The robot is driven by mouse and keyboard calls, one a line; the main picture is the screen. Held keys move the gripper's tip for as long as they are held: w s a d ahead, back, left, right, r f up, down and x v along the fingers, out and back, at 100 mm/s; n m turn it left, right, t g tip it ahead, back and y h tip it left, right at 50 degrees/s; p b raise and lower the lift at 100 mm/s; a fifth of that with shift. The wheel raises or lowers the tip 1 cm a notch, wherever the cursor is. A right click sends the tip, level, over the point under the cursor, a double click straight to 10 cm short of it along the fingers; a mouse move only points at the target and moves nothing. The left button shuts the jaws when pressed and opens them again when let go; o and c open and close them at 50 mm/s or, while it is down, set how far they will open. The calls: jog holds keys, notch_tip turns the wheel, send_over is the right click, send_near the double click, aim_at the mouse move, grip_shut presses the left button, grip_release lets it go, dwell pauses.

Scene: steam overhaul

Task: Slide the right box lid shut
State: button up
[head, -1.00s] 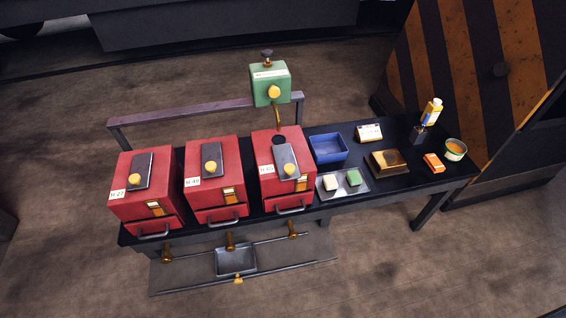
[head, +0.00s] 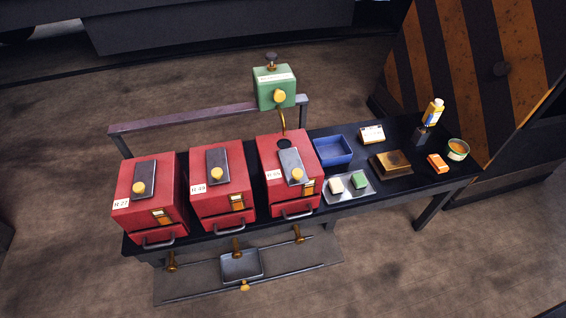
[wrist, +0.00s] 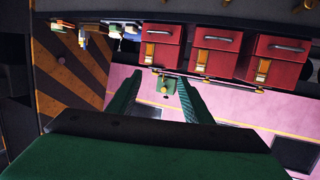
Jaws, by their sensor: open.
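The right box (head: 282,188) is the rightmost of three red boxes on the dark bench. Its dark grey lid (head: 287,158) with a yellow knob (head: 297,174) sits toward the front of the top, leaving a dark round opening (head: 277,143) uncovered behind it. My gripper (wrist: 158,78) shows only in the wrist view, its two green fingers apart with nothing seen held between them. There the picture is turned over, and the right box (wrist: 160,45) is the leftmost red one, beyond the fingertips. Its lid cannot be made out in that view.
The middle box (head: 220,200) and left box (head: 150,212) have similar lids with knobs. A green box (head: 274,90) on a curved pipe stands behind the right box. A blue tray (head: 345,158) and a metal tray with two blocks (head: 367,196) are to its right.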

jog(key=a+x, duration=0.1)
jog(key=x, duration=1)
jog(key=t+h, duration=0.1)
jog(key=t, duration=0.2)
send_near(299, 164)
jog(key=shift+m, duration=0.4)
jog(key=s+r, duration=0.2)
jog(key=r, duration=0.1)
jog(key=shift+s+a+r, duration=0.2)
jog(key=shift+s, duration=0.15)
jog(key=w, duration=1)
jog(key=shift+w+d, duration=0.3)
jog(key=shift+d, duration=0.05)
